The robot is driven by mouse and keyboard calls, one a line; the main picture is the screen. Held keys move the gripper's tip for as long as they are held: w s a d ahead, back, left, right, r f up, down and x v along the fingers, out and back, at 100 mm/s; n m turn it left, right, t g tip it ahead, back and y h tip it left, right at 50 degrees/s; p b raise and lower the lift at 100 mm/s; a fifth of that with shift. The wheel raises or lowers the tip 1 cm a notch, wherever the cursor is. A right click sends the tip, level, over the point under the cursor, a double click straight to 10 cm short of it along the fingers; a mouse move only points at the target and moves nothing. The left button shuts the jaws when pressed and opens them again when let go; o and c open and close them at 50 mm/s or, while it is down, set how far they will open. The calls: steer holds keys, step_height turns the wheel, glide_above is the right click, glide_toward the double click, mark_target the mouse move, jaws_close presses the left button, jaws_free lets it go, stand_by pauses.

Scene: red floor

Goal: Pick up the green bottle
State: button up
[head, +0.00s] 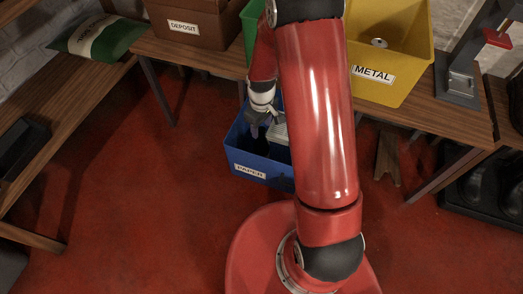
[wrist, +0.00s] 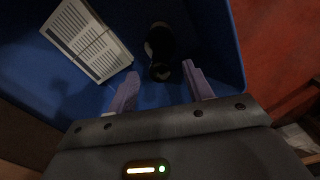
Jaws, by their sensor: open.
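A dark bottle-like object (wrist: 159,42) lies in the blue bin in the wrist view; its colour looks nearly black, so I cannot tell that it is green. My gripper (wrist: 162,88) is open, with its two purple-grey fingers apart and the near end of the dark object just beyond and between the tips. Nothing is held. In the head view my gripper (head: 259,128) points down into the blue bin (head: 237,161), which is labelled PAPER. My arm hides part of that bin.
A bundle of printed paper (wrist: 86,40) lies in the bin, left of the dark object. A yellow METAL bin (head: 413,62) and a brown DEPOSIT box (head: 190,28) stand on the wooden table (head: 203,55) above. Red floor (head: 140,210) is clear at left.

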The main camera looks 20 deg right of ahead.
mark_target(262, 129)
step_height(262, 129, down, 3)
steer(key=shift+f, duration=0.2)
jaws_close()
stand_by(0.3)
